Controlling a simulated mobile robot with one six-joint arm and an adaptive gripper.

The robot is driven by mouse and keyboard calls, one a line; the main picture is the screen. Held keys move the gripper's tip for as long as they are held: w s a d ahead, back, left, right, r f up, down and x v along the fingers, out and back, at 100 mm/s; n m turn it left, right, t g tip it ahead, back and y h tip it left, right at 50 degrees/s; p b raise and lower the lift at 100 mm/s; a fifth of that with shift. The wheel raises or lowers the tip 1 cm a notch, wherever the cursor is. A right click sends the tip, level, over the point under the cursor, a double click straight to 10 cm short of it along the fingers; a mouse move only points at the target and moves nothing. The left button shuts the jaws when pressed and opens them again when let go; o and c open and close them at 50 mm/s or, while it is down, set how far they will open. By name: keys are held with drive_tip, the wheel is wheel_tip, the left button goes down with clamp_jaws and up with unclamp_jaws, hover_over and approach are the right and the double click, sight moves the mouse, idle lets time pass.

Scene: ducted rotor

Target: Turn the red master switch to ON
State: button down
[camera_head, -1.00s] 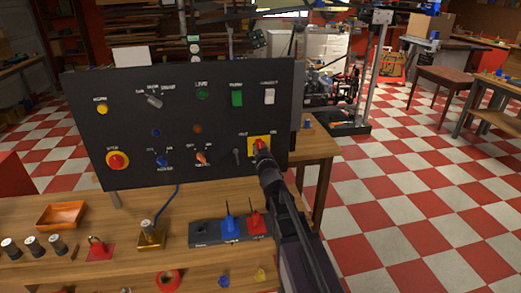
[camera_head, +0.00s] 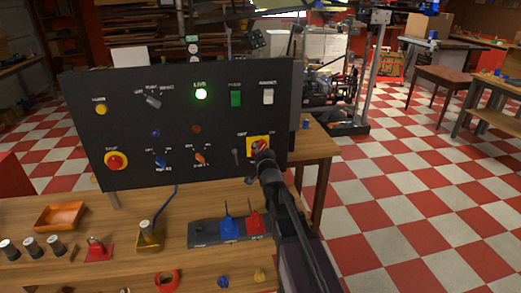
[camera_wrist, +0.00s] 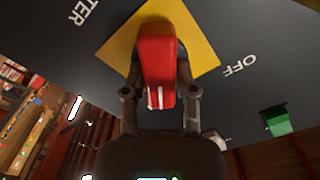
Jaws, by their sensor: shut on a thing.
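The red master switch (camera_head: 261,144) sits on a yellow plate (camera_head: 250,142) at the lower right of the black upright panel (camera_head: 120,90). In the wrist view the red handle (camera_wrist: 157,65) stands between the two fingers, with a white mark near its end. The yellow plate (camera_wrist: 205,50) lies behind it, with "OFF" lettering beside it. My gripper (camera_wrist: 160,100) is shut on the red handle; it also shows in the head view (camera_head: 265,158), where it partly hides the switch. The handle looks tilted in the head view.
A green lamp (camera_head: 201,94) on the panel is lit. A green switch (camera_head: 236,99), a white switch (camera_head: 268,97) and a red-and-yellow button (camera_head: 116,160) are nearby on the panel. Below, the wooden bench (camera_head: 120,275) holds a dark block with blue and red levers (camera_head: 229,229).

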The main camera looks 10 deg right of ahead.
drive_tip(key=shift+m, duration=0.6)
drive_tip(key=shift+d+m, duration=0.1)
drive_tip(key=shift+m, duration=0.2)
drive_tip(key=shift+c, duration=2)
unclamp_jaws()
drive_tip(key=s, duration=0.7)
drive_tip(key=shift+s, duration=0.25)
drive_tip(key=shift+f, duration=0.15)
